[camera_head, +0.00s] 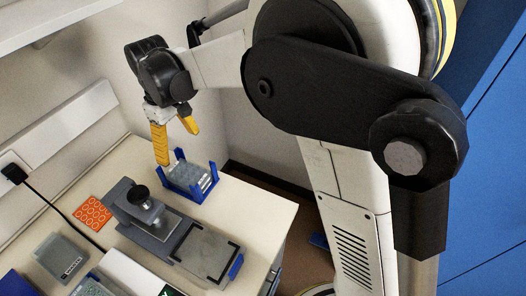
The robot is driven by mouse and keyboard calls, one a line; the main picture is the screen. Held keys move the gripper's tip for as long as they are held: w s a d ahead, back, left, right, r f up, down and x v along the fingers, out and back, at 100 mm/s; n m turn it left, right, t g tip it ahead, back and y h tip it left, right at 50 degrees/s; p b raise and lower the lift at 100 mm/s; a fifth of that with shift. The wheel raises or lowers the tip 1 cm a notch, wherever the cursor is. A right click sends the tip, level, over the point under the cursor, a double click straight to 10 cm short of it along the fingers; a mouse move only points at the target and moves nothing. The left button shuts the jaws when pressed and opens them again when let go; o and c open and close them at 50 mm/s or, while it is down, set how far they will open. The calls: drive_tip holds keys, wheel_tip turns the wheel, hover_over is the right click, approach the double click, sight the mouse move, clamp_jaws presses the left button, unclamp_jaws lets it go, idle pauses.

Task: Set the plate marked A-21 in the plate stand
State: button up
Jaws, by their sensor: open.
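My gripper (180,148), with yellow fingers, is open and empty at the back of the bench. Its fingers point down, just above and to the left of a blue stand (168,184) with upright corner posts. A grey plate with wells (197,180) sits inside the stand between the posts. A grey plate with a dark label (60,258) lies at the left of the bench. Part of another plate (92,288) shows at the bottom edge. The markings are too small to read, so I cannot tell which plate is A-21.
A grey device with a black knob (139,196) and a flat platform (204,254) occupies the middle of the bench. An orange patterned mat (92,213) lies to its left. A black cable runs from the wall socket (15,172). The bench (262,208) is bare right of the stand.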

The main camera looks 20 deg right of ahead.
drive_tip(key=s+d+r+m+t, duration=0.2)
drive_tip(key=s+d+r, duration=0.2)
drive_tip(key=d, duration=0.4)
drive_tip(key=s+d+r+m+t, duration=0.1)
drive_tip(key=s+d+r+m, duration=0.2)
drive_tip(key=d, duration=0.4)
drive_tip(key=s+d+f+m+t, duration=0.1)
drive_tip(key=s+d+m+t, duration=0.3)
drive_tip(key=s+d, duration=0.7)
drive_tip(key=shift+s+d+m, duration=0.2)
drive_tip(key=shift+s+m, duration=0.1)
drive_tip(key=shift+s, duration=0.1)
wheel_tip(320, 180, down, 4)
drive_tip(key=b, duration=0.4)
